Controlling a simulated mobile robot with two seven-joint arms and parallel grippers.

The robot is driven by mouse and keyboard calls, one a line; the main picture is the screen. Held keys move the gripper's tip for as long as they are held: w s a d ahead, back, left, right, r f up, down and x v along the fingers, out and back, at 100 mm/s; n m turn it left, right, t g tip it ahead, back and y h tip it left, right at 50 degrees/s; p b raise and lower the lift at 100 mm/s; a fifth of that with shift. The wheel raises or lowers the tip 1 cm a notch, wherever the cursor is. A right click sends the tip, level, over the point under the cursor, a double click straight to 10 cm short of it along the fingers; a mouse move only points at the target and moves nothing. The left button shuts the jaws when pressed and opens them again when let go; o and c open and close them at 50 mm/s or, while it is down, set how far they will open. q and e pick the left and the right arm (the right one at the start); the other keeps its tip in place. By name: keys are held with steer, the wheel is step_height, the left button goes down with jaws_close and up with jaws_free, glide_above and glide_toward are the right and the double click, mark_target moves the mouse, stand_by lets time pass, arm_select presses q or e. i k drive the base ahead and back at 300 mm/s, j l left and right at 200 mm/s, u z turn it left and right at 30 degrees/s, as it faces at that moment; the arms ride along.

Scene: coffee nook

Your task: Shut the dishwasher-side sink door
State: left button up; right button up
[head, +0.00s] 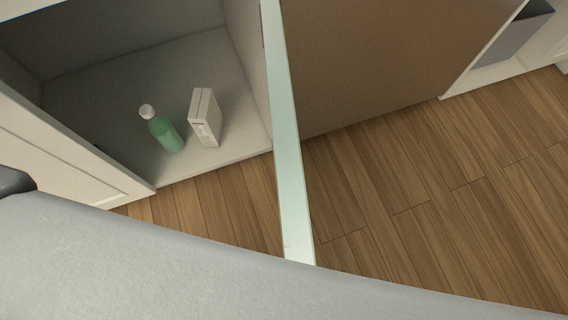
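The sink cabinet (235,75) stands open in the head view. A door (287,140) at its right side, next to a brown front panel (390,55), stands swung out into the room. I see this door nearly edge-on as a pale strip, and its lower end in the picture is hidden behind my own body. Another white panelled door (60,150) stands open on the left side. I cannot see handles on either door. Neither of my grippers is in view.
Inside the cabinet, a green bottle (165,134) with a white cap and a white box (205,118) stand near its front edge. The wooden floor (410,200) is clear on the right. A white unit (490,70) stands at the far right.

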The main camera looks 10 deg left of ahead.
mark_target(296, 234)
steer(key=l+u, duration=0.35)
steer(key=k+l+u, duration=0.1)
steer(key=l+u, duration=0.3)
steer(key=k+l+u, duration=0.1)
steer(key=l+u, duration=0.25)
